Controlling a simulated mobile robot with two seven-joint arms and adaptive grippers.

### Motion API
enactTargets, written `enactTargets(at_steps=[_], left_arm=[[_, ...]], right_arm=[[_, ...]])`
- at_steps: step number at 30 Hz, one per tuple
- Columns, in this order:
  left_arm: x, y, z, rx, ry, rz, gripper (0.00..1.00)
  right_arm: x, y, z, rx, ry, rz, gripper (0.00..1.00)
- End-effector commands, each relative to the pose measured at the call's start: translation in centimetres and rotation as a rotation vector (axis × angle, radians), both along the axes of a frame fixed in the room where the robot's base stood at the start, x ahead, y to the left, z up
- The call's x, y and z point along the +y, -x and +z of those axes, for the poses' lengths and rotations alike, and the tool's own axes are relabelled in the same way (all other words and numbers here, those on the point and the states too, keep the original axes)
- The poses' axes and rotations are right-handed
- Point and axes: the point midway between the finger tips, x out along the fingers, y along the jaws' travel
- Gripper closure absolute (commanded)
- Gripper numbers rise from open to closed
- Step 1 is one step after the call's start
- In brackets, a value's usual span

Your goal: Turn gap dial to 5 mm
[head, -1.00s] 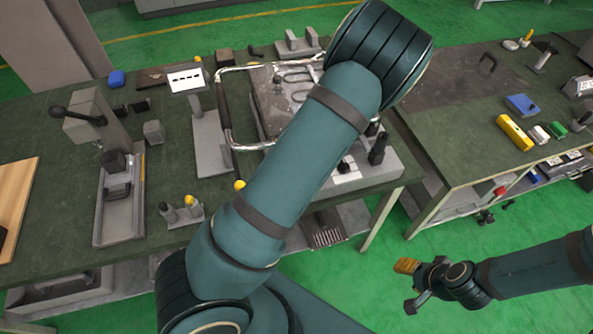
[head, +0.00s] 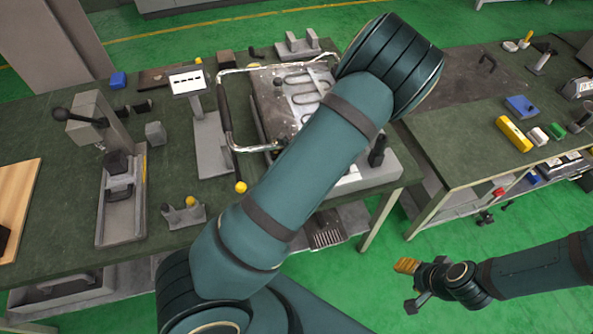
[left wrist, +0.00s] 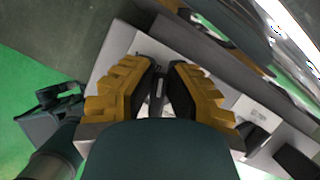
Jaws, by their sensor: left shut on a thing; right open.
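The heating machine (head: 262,105) stands on the bench, with a chrome and black handle frame (head: 228,120) at its left. Its grey front panel shows in the left wrist view (left wrist: 118,58). My left gripper (left wrist: 160,82) is at this panel, its yellow fingers closed on a small dark knob, apparently the gap dial (left wrist: 158,90). The fingers cover most of it, and no scale reading is legible. In the head view my left arm hides this gripper and the dial. My right gripper (head: 410,286) is open and empty, over the floor right of the bench.
A black upright part (head: 377,152) stands on the panel near my left arm. A press-like device (head: 120,200) and a small display on a stand (head: 187,81) are at left. A second bench (head: 455,120) with a yellow tool (head: 514,134) stands at right.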

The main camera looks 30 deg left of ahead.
Motion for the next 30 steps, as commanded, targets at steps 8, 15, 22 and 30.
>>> enactTargets(at_steps=[8,15,22,30], left_arm=[[0.1,0.5,0.0,0.003,0.0,0.26,1.0],[0.1,0.9,0.0,0.004,0.001,0.49,1.0],[0.0,1.2,-0.1,0.003,0.002,0.708,1.0],[-0.2,1.5,-0.1,0.003,0.002,0.967,1.0]], right_arm=[[-0.1,0.0,1.2,0.0,-0.002,0.0,0.53],[-0.1,0.1,1.8,0.0,-0.003,0.001,0.53],[-0.1,0.1,2.1,0.0,-0.004,0.001,0.53],[-0.1,0.1,2.2,0.0,-0.004,0.001,0.53]])
